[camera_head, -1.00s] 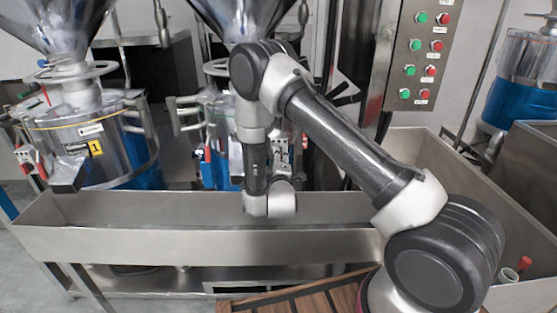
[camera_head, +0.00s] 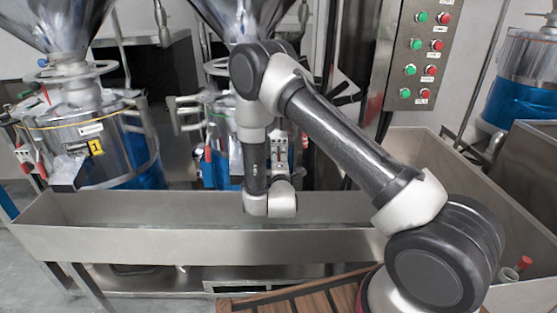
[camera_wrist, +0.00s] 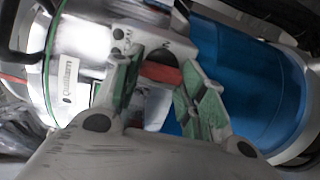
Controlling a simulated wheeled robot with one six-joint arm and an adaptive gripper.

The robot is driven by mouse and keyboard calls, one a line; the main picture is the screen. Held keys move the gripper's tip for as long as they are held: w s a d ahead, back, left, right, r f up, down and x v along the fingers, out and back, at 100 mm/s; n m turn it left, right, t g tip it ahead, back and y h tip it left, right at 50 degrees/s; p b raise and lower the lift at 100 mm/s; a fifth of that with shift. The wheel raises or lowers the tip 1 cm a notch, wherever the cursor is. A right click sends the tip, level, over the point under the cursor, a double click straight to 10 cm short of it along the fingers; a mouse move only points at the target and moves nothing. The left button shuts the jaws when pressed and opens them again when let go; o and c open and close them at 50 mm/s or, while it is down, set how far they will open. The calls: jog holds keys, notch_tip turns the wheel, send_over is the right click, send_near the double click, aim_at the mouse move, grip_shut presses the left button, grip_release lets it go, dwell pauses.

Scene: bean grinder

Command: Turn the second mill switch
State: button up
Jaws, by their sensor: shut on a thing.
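The second mill (camera_head: 221,130) stands behind the steel trough in the head view, partly covered by my arm. Its shiny steel drum and blue band (camera_wrist: 245,75) fill much of the wrist view. The red mill switch (camera_wrist: 163,73) sits on a pale box with a dark round part above it. My gripper (camera_wrist: 160,82) is shut on the red switch, with one green-padded finger on each side of it. The exact contact at the fingertips is hard to see. In the head view my gripper is hidden behind my arm.
The first mill (camera_head: 95,148), marked with a yellow "1", stands to the left. The steel trough (camera_head: 130,240) runs in front of both mills, below my wrist. A control panel (camera_head: 424,55) with green and red buttons is at the upper right. A wooden slatted surface (camera_head: 310,298) lies in front.

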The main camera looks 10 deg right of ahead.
jog(key=o, duration=1)
jog(key=s+a, duration=0.2)
jog(key=s, duration=1)
jog(key=shift+a, duration=0.15)
jog(key=shift+w, duration=0.1)
